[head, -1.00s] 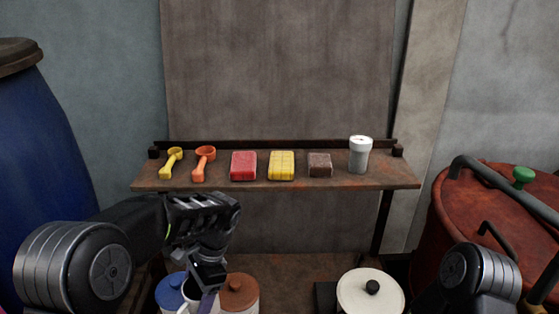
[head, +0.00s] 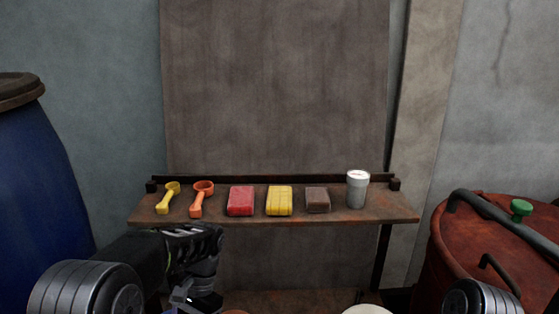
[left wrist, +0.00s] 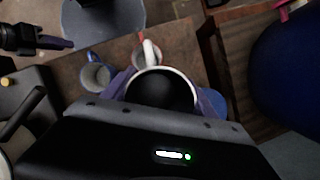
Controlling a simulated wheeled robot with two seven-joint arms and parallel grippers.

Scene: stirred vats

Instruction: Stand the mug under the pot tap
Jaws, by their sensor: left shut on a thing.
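My left gripper (left wrist: 162,95) is shut on a mug (left wrist: 160,72). In the left wrist view the mug has a white rim and a dark inside, with its handle toward the top of the picture. In the head view the left gripper (head: 195,302) is at the bottom edge and the mug is hardly visible. The pale pot lid (head: 367,310) just shows at the bottom edge, to the right of the gripper. I cannot make out the tap. My right gripper appears to be the dark one at the upper left of the left wrist view (left wrist: 58,42); its opening is unclear.
A shelf (head: 335,212) holds scoops, coloured blocks and a shaker (head: 357,190). A blue drum (head: 40,170) is left, a red vat (head: 490,250) right.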

